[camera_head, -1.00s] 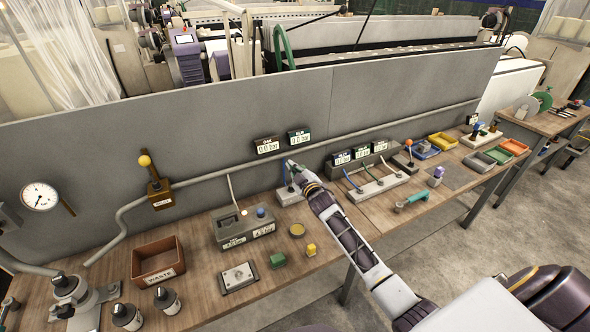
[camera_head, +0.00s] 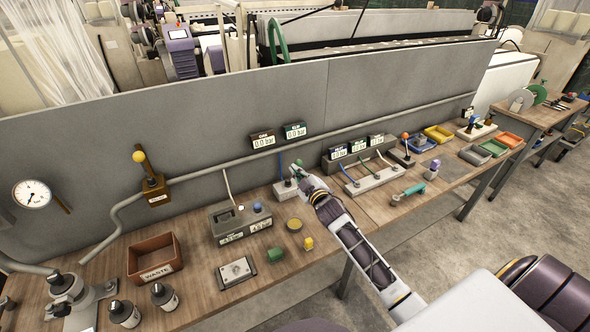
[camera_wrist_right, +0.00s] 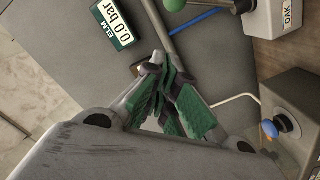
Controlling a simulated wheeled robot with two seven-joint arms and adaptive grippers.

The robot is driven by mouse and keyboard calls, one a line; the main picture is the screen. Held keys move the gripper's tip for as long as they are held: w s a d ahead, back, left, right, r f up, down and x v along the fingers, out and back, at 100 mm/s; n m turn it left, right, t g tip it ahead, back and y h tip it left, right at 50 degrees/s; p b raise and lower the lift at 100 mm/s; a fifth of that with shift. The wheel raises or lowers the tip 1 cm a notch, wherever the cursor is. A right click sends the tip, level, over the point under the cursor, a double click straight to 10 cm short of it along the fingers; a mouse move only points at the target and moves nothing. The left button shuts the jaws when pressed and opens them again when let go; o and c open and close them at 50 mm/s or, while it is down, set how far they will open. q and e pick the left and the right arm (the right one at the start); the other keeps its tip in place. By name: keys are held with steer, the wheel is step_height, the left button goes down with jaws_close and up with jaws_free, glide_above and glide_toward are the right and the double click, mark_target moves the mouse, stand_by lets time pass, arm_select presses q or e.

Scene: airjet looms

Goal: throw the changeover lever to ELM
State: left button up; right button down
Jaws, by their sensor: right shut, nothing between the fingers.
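The changeover lever's grey box (camera_head: 284,191) stands on the bench against the grey panel. Its green ball knob (camera_head: 299,162) shows just above my right gripper (camera_head: 297,172). In the right wrist view the box (camera_wrist_right: 278,16) is at top right with an OAK label facing me, and the green knob (camera_wrist_right: 173,4) is at the top edge, on a metal arm. My right gripper (camera_wrist_right: 172,104) is shut and empty, its green-padded fingers together and apart from the knob in that view. An ELM display (camera_head: 295,130) reads 0.0 bar. My left gripper is out of view.
An OAK display (camera_head: 263,141) also reads 0.0 bar. Left of the lever is a grey unit with a blue knob (camera_head: 257,207). Right is a valve manifold (camera_head: 375,180) with hoses. A waste bin (camera_head: 155,260) and small blocks stand on the bench.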

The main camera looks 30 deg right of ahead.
steer(key=shift+s, duration=1.45)
steer(key=shift+s, duration=0.1)
